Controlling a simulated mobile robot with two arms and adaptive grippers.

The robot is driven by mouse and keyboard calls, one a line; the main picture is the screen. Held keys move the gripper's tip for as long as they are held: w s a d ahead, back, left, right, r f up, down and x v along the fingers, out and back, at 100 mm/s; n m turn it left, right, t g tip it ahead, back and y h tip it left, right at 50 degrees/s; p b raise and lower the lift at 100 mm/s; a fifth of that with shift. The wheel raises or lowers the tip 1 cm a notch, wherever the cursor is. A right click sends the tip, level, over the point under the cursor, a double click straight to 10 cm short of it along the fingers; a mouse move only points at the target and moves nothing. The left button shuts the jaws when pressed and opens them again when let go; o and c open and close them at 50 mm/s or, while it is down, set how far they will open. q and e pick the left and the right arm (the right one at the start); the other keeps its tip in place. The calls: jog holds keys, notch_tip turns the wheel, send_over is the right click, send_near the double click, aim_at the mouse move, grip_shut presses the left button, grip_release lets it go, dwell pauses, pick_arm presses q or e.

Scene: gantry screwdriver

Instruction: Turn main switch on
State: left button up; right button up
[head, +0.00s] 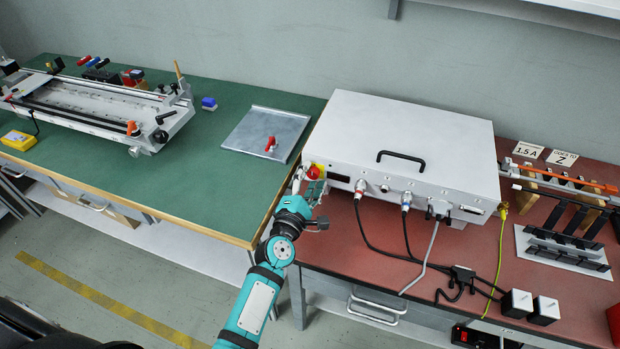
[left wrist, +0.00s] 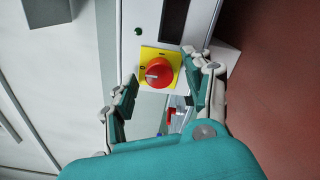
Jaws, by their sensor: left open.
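The main switch is a red rotary knob (head: 313,171) on a yellow plate, at the left end of the front of a white box (head: 420,133). In the left wrist view the knob (left wrist: 158,72) has a pale mark toward its left side. My left gripper (head: 308,188) is in front of it, with its fingers open. In the left wrist view the fingers of my left gripper (left wrist: 160,90) stand either side of the knob, with gaps visible. I cannot tell how far the fingertips reach around it. My right gripper is not in view.
Cables (head: 405,245) hang from the box's front over the red table (head: 575,310). A green table (head: 200,180) at left holds a long metal fixture (head: 90,105) and a metal plate (head: 265,133) with a red clamp. A black stand (head: 565,245) is at right.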

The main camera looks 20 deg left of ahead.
pick_arm(q)
grip_shut()
